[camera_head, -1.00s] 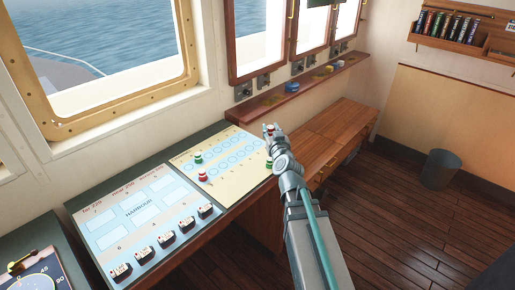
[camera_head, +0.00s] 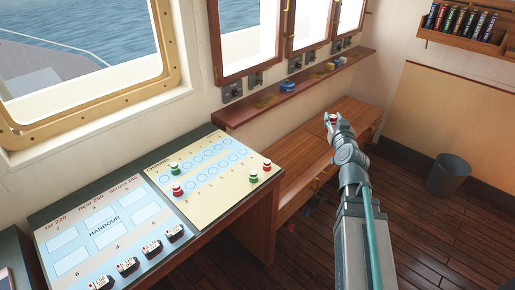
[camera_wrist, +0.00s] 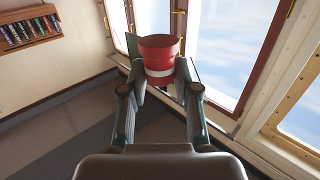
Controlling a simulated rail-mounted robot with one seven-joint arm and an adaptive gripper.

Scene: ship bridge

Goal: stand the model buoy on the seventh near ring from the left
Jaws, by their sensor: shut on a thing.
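My gripper (camera_head: 334,122) is shut on a model buoy, red with a white band, which shows upright between the fingers in the wrist view (camera_wrist: 159,58). In the head view the held red buoy (camera_head: 333,117) is small and lies right of the channel board, in front of the wooden bench, clear of the board. The pale yellow channel board (camera_head: 205,205) carries two rows of blue rings. The right end of the near row (camera_head: 241,155) looks empty. The small ring numbers are hard to read.
A green buoy (camera_head: 174,167) and a red buoy (camera_head: 178,188) stand at the board's left. Another green (camera_head: 253,176) and red (camera_head: 266,164) stand at its right edge. A harbour board (camera_head: 105,232) with black-and-white blocks lies left. A wooden bench (camera_head: 310,155) runs along the wall.

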